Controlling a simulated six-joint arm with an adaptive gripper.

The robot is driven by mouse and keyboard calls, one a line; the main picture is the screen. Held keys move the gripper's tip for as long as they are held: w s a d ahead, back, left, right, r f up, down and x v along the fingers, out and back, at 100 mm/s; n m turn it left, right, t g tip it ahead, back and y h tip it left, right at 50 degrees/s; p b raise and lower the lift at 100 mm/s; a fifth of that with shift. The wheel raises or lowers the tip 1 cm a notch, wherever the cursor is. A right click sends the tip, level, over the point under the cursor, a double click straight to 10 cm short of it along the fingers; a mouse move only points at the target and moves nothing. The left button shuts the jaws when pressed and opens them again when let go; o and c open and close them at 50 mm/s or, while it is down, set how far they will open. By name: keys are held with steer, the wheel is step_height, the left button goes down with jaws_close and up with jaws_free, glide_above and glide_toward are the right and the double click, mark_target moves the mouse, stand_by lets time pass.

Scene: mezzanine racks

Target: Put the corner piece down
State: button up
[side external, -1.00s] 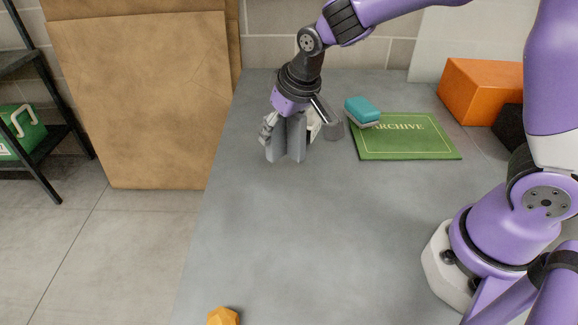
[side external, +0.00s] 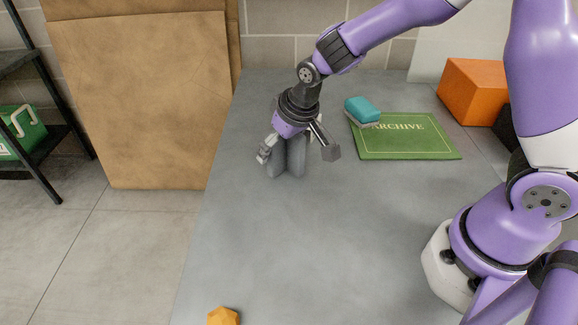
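The grey upright corner piece (side external: 288,160) is in the upper middle of the side external view, over the grey table. My gripper (side external: 289,150) points down over it, with a silver finger at its left side and another partly seen behind its right side. The piece stands about upright between the fingers, and its upper part is hidden by my gripper. Whether the fingers press on it or stand slightly off it cannot be told. I also cannot tell whether its lower edge touches the table.
A green ARCHIVE book (side external: 405,145) lies to the right, with a teal-topped sponge or brush (side external: 362,110) at its upper left corner. An orange box (side external: 470,90) stands behind. A yellow-orange faceted object (side external: 223,316) is at the front edge. The middle of the grey table (side external: 300,240) is clear.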

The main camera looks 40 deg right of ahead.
steer(key=shift+s+r, duration=0.1)
steer(key=shift+r, duration=0.4)
steer(key=v, duration=1.2)
steer(key=s+d+r+t, duration=0.1)
steer(key=s+d, duration=0.4)
steer(key=s, duration=0.7)
steer(key=shift+s, duration=0.2)
